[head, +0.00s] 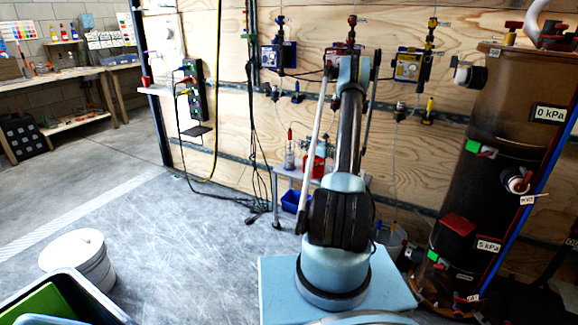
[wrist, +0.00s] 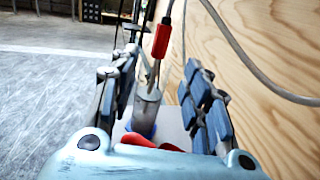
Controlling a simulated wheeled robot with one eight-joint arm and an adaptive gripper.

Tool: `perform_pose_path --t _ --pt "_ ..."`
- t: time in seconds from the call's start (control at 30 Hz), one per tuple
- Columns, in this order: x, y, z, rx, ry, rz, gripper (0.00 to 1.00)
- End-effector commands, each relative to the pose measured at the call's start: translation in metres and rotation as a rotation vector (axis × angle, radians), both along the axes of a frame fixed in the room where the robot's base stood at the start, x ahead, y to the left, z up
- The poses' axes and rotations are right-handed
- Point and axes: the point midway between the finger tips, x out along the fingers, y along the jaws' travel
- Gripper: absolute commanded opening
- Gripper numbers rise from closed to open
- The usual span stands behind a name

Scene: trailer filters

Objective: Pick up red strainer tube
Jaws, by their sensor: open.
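The red strainer tube (wrist: 161,40) stands upright with a slight tilt in the wrist view, a red sleeve on a thin stem above a clear grey cylinder (wrist: 147,106). It also shows small in the head view (head: 290,135), above the cylinder on a small table (head: 282,172). My gripper (wrist: 160,78) is open, its dark padded fingers to the left and right of the tube and cylinder. I see no finger touching the tube. The lower stem is hard to make out. In the head view my arm hides most of the gripper.
The plywood wall (head: 225,120) with hanging cables is close on the right in the wrist view.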

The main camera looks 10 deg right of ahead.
Motion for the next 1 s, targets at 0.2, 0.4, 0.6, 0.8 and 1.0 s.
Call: perform_pose_path --t 0.2,0.4,0.6,0.8,1.0 --pt "0.031 0.026 0.000 -0.001 -0.001 0.002 0.43" --pt "0.051 0.041 0.000 -0.001 0.000 0.001 0.43" --pt "0.058 0.047 0.000 -0.001 0.000 0.001 0.43" --pt "0.072 0.058 0.000 -0.001 0.000 0.001 0.43" --pt "0.093 0.074 0.000 -0.001 0.000 0.001 0.43"
